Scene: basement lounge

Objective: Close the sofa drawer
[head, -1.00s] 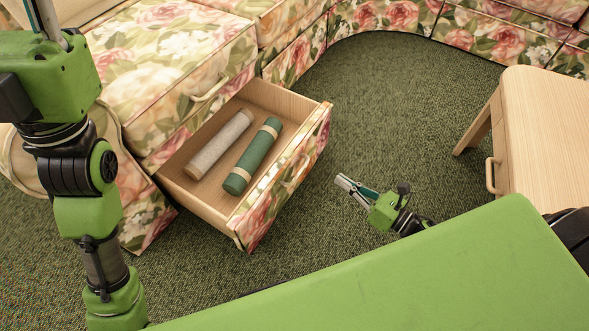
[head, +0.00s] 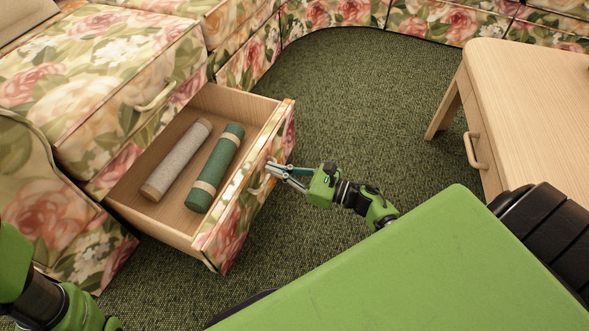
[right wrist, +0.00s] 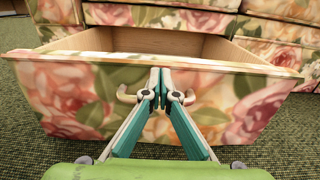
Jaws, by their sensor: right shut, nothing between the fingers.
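The sofa drawer (head: 190,238) stands open in the head view, pulled out from the floral sofa base. Its wooden inside holds a grey roll (head: 176,160) and a green roll (head: 215,168). The floral front also fills the right wrist view (right wrist: 235,105), with a cream handle (right wrist: 124,94) partly hidden behind my fingers. My right gripper (head: 268,169) is at the middle of this front, fingers shut with nothing between them. In the right wrist view its fingertips (right wrist: 160,75) overlap the handle area; I cannot tell whether they touch. My left gripper is out of view.
A wooden table (head: 540,110) with a handle stands at the right. The floral sofa (head: 90,80) fills the left and runs along the back. Green carpet (head: 350,100) lies open between them. My green base top covers the lower right.

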